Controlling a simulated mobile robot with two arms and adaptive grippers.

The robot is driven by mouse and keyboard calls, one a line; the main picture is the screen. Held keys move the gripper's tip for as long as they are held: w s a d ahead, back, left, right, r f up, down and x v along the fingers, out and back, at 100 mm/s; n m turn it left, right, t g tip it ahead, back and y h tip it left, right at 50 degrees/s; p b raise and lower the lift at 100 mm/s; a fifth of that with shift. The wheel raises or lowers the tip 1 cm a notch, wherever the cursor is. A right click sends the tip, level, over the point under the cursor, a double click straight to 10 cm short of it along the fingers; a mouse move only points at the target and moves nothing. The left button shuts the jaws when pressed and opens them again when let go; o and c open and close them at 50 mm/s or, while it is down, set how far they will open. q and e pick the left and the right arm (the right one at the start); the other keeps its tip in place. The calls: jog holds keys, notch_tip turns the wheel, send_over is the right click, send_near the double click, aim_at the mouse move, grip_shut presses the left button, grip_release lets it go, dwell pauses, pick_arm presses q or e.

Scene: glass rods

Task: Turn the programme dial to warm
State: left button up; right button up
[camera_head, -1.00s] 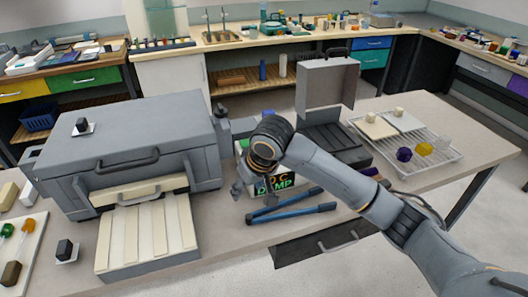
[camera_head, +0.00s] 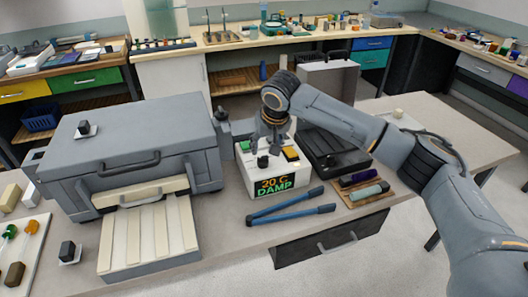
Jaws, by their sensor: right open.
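A white control box (camera_head: 236,180) stands on the bench, right of the grey kiln. Its dark front display (camera_head: 275,186) reads "20 C DAMP" in orange and green. A small black dial (camera_head: 263,162) sits on its top, between a green button (camera_head: 244,146) and a yellow-topped black piece (camera_head: 291,154). My right gripper (camera_head: 271,147) is open, pointing down just above the box top, close behind the dial. Whether its fingers touch the dial I cannot tell. The dial's pointer is too small to read. My left gripper is not in view.
The grey kiln (camera_head: 130,130) with its pale shelf fills the left. Blue-handled tongs (camera_head: 290,207) lie in front of the box. A wooden tray (camera_head: 364,194) with dark and pale green rods and an open black case (camera_head: 335,155) stand to the right.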

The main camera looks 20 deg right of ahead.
aim_at(263, 157)
jog(key=x, duration=0.5)
jog(key=shift+w+f+p, duration=0.15)
jog(key=shift+f+p, duration=0.15)
jog(key=shift+f, duration=0.05)
grip_shut()
